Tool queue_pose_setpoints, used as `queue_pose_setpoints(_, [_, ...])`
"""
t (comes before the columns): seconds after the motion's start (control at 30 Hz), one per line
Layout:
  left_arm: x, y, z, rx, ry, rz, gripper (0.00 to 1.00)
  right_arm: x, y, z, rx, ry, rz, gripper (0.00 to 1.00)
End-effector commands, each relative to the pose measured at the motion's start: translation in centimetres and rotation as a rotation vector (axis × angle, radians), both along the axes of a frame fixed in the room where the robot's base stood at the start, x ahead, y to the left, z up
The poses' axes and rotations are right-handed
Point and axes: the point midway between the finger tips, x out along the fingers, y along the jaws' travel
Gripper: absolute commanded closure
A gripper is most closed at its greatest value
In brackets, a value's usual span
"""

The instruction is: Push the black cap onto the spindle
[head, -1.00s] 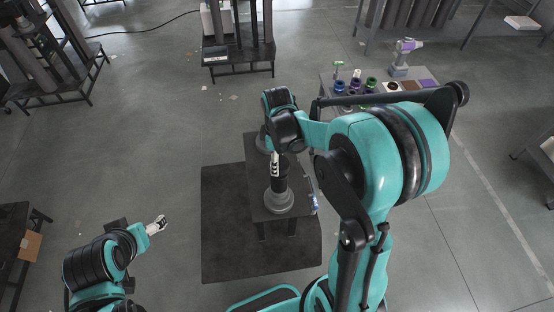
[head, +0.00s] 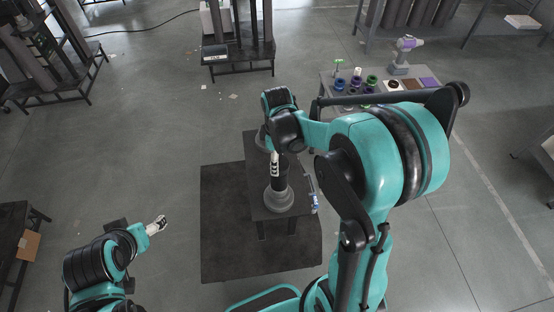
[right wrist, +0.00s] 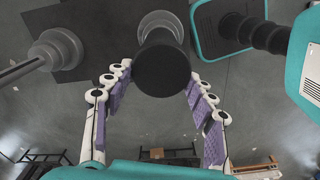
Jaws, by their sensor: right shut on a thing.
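The black cap (right wrist: 162,68) is a dark round cylinder between the purple-padded fingers of my right gripper (right wrist: 158,95), which is shut on it. In the head view the black cap (head: 281,184) stands upright over the grey stepped column (head: 279,202) on the low dark bench. The column's flared grey part also shows behind the cap in the right wrist view (right wrist: 160,22). The spindle tip is hidden, and I cannot tell how far the cap sits on it. My left gripper (head: 157,226) is far to the left over bare floor, too small to read.
A second grey column (right wrist: 57,50) stands on the same bench (head: 257,150), partly behind my right arm in the head view. A small blue-and-white item (head: 314,203) is at the bench's right edge. A side table (head: 345,82) holds coloured rings and a drill (head: 402,57).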

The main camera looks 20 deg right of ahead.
Motion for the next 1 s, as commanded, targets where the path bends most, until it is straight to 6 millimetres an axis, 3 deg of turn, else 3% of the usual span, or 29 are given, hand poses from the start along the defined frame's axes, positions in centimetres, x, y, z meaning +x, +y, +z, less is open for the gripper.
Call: queue_pose_setpoints(1.0, [0.0,0.0,-0.9,0.000,0.000,0.000,0.27,0.0,0.0,-0.9,0.000,0.000,0.000,0.75])
